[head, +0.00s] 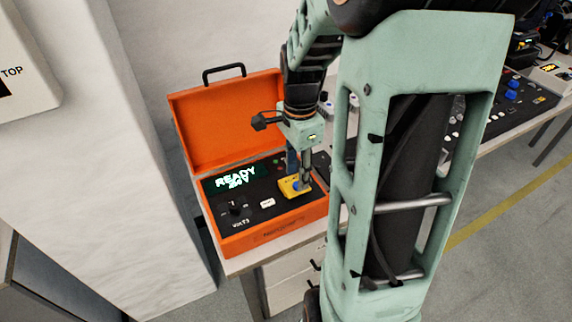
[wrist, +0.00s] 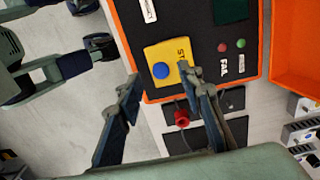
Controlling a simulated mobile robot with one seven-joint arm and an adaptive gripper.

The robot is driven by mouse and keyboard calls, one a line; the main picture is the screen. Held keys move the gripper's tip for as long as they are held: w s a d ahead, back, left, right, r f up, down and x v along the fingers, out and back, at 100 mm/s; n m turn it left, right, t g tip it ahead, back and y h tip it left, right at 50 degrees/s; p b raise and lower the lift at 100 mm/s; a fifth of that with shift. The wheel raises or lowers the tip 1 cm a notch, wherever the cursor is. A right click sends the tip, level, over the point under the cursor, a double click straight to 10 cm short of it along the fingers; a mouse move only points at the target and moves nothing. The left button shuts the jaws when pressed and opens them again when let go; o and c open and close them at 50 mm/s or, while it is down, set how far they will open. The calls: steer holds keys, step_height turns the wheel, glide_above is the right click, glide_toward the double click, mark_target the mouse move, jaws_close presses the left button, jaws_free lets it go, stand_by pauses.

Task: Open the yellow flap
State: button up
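The yellow flap area (head: 290,186) is a small yellow plate with a blue round button at the front right of an orange case's black panel. In the wrist view the yellow plate (wrist: 177,78) lies between my fingertips, with the blue button (wrist: 160,70) on it. One finger covers part of its lettering. I cannot tell whether a separate flap is raised. My gripper (wrist: 160,75) is open, with its fingers spread on either side of the plate and nothing between them. In the head view my gripper (head: 303,180) points down just above the plate; contact cannot be made out.
The orange case (head: 275,232) stands open on a bench, its lid (head: 225,122) upright behind. Its panel has a lit READY display (head: 236,177) and a black knob (head: 235,206). A pale wall stands left.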

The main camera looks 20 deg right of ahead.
mark_target(294, 183)
steer(key=shift+f, duration=1.5)
steer(key=shift+c, duration=0.3)
jaws_close()
